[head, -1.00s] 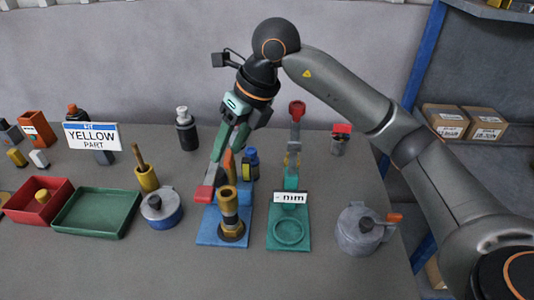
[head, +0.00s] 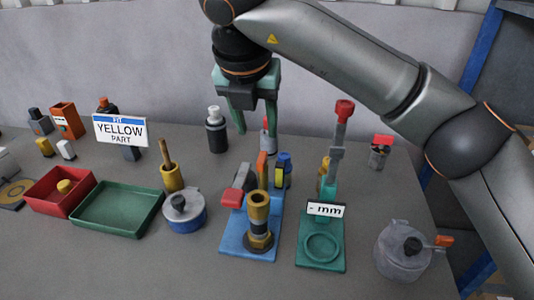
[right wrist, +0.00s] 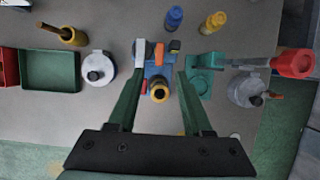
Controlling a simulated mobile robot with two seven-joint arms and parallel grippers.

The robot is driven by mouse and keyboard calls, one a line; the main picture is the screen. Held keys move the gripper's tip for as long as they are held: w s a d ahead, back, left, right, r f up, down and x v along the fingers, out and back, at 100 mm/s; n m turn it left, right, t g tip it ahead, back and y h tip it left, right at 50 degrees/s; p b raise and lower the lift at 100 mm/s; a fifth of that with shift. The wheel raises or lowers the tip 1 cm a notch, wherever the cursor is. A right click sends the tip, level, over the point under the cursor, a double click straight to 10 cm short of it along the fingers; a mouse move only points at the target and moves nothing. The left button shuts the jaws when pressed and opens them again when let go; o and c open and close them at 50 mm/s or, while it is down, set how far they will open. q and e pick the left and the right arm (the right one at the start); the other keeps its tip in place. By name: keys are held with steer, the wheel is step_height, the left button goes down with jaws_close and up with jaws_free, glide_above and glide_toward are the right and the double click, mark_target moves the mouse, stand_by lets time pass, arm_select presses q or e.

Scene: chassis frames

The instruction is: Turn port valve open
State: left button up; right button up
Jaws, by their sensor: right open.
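Two round valve-like bodies stand on the table. The left one (head: 184,211) has a blue base, grey top and black knob; it also shows in the right wrist view (right wrist: 98,68). The right one (head: 402,252) is grey with a black hub and an orange lever (head: 444,241); it also shows in the right wrist view (right wrist: 246,91). Nothing legible marks either as port. My right gripper (head: 256,130) is open and empty, pointing down above the area behind the blue stand, apart from both bodies. Its fingers also show in the right wrist view (right wrist: 161,75). My left gripper is out of view.
A blue stand (head: 235,246) with a brass-coloured cylinder and red lever lies below my right gripper. A green stand (head: 320,264) with a tall red-topped post is to its right. A green tray (head: 115,222) and red bin (head: 40,205) lie left. The front table is clear.

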mark_target(262, 157)
steer(key=x, duration=1)
steer(key=shift+r, duration=0.1)
jaws_close()
